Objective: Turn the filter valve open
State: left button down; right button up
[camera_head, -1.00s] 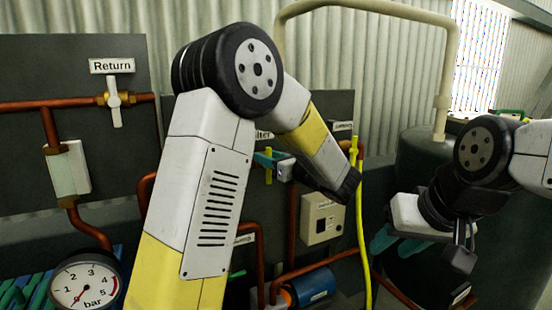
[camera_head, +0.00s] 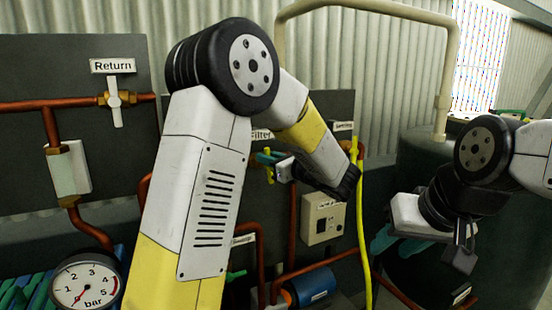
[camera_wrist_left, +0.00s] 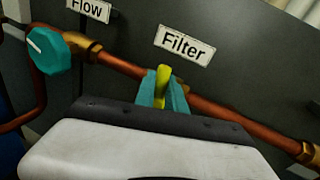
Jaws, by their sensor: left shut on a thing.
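The filter valve's yellow handle (camera_wrist_left: 162,85) stands up in the left wrist view, below the white "Filter" label (camera_wrist_left: 184,45). My left gripper's teal fingers (camera_wrist_left: 164,93) are shut on it, one on each side. The valve body is hidden behind my gripper. In the head view, my left gripper (camera_head: 270,159) is at the filter valve, and a little yellow of the handle (camera_head: 270,175) shows. My arm partly covers the label there. My right gripper (camera_head: 396,240) is far to the right, away from the valve, with its teal fingers apart and empty.
A copper pipe (camera_wrist_left: 222,110) runs behind the valve along the dark panel. A return valve (camera_head: 115,99), a pressure gauge (camera_head: 84,284) and a yellow hose (camera_head: 362,230) stand around my left arm.

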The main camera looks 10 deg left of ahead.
pick_arm(q)
jog(key=n, duration=0.3)
jog(key=shift+s+a+f+h, duration=0.15)
jog(key=shift+s+a+h, duration=0.1)
jog(key=shift+a+h, duration=0.15)
jog(key=n+h, duration=0.1)
jog(key=n, duration=0.1)
jog(key=f+n, duration=0.1)
jog(key=n, duration=0.1)
jog(key=a+n+h, duration=0.1)
jog(key=n, duration=0.1)
jog(key=shift+s+f+n+h, duration=0.2)
jog(key=shift+s+n+h, duration=0.1)
jog(key=shift+s+n, duration=0.1)
jog(key=n, duration=0.1)
jog(key=f+n+h, duration=0.1)
jog(key=n, duration=0.1)
jog(key=shift+n+t, duration=0.3)
jog(key=shift+t, duration=0.1)
jog(key=shift+f, duration=0.1)
jog(key=c, duration=1.4)
grip_release()
jog(key=v, duration=0.8)
jog(key=shift+a, duration=0.15)
